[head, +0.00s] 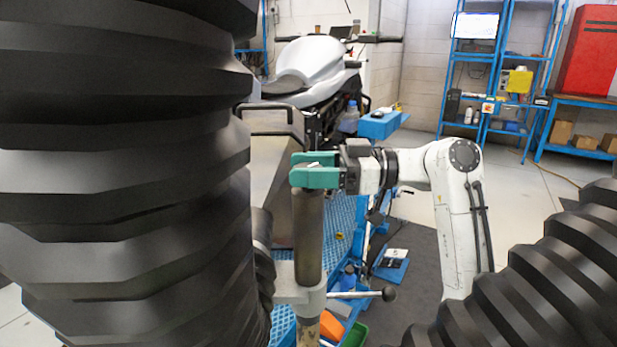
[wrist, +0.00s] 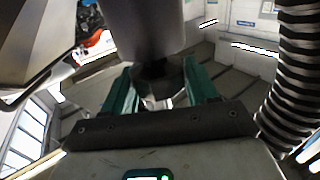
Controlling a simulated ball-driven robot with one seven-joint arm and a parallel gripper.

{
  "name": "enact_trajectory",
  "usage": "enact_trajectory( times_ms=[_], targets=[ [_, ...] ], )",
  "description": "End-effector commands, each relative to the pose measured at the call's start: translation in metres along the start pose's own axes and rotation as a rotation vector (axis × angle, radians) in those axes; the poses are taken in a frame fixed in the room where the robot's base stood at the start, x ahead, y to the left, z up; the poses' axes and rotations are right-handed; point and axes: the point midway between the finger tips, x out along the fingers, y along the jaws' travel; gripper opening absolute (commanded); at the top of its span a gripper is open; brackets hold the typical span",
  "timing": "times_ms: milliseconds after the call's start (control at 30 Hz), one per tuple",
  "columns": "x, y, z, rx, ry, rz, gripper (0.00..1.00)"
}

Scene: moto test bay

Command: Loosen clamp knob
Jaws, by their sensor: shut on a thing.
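My gripper (head: 312,170) has green fingers and is closed around the top end of an upright dark grey cylinder (head: 308,238). The cylinder stands in a pale grey clamp collar (head: 300,293). A metal bar with a black ball knob (head: 389,293) sticks out to the right of the collar, below and apart from my gripper. In the wrist view the green fingers (wrist: 157,90) stand on both sides of a narrow silvery part, with a dark grey cylinder (wrist: 148,25) in front of them. The exact contact is partly hidden.
Large black ribbed columns block the left side and lower right. A silver motorcycle (head: 312,62) stands behind on a blue lift. Blue shelves (head: 490,95) and a red cabinet (head: 592,50) line the back. Open floor lies right of my arm.

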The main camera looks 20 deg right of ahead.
Motion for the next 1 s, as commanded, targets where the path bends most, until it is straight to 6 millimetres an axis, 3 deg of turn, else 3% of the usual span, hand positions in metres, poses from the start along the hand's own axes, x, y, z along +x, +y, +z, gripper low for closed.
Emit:
enact_trajectory(
  times_ms=[567,600,800,1000],
  targets=[
    [0.0009,0.0005,0.0020,0.006,-0.002,-0.035,0.28],
    [0.0010,0.0005,0.0021,0.006,-0.002,-0.035,0.60],
    [0.0008,0.0003,0.0015,0.004,-0.002,-0.035,0.78],
    [0.0004,0.0002,0.0010,0.003,-0.001,-0.035,0.78]
  ],
)
